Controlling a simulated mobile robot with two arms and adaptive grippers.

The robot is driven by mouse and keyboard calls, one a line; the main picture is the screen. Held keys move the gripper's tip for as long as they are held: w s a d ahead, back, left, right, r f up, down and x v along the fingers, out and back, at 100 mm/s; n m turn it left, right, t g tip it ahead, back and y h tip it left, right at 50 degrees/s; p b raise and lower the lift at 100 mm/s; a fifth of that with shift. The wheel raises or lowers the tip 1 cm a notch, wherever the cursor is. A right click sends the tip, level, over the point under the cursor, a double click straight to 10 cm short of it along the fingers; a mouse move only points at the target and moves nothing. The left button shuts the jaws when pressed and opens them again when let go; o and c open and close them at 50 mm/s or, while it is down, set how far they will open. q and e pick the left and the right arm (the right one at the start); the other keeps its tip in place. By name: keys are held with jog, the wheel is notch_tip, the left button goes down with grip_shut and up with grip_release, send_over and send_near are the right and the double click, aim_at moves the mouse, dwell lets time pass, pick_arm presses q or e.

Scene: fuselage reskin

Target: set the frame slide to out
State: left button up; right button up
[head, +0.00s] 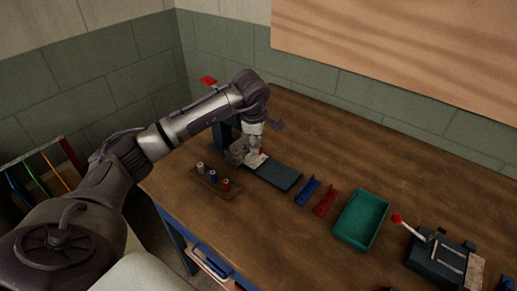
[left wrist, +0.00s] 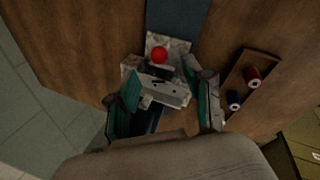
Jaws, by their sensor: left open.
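A bench device stands at the far left of the table, with a dark blue-grey strip (head: 277,175) running out to the right from a light metal plate. The strip also shows at the top of the left wrist view (left wrist: 173,20). A red ball knob (left wrist: 159,55) sits on the light plate (left wrist: 180,44); I take this to be the frame slide, but its setting is not clear. My left gripper (head: 249,157) is over the device, pointing down. In the left wrist view its teal-padded fingers (left wrist: 162,88) are open around a grey metal block, with the knob just beyond them. My right gripper is out of view.
A wooden holder (head: 232,193) with several spools stands close in front of the device. A blue rack (head: 308,190), a red rack (head: 326,202), a green tray (head: 361,218) and a dark lever device (head: 437,262) lie to the right. The table's back middle is clear.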

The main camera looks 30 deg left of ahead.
aim_at(247, 149)
pick_arm(q)
jog(key=p+x, duration=0.1)
jog(key=x, duration=0.6)
jog(key=shift+f, duration=0.1)
grip_shut()
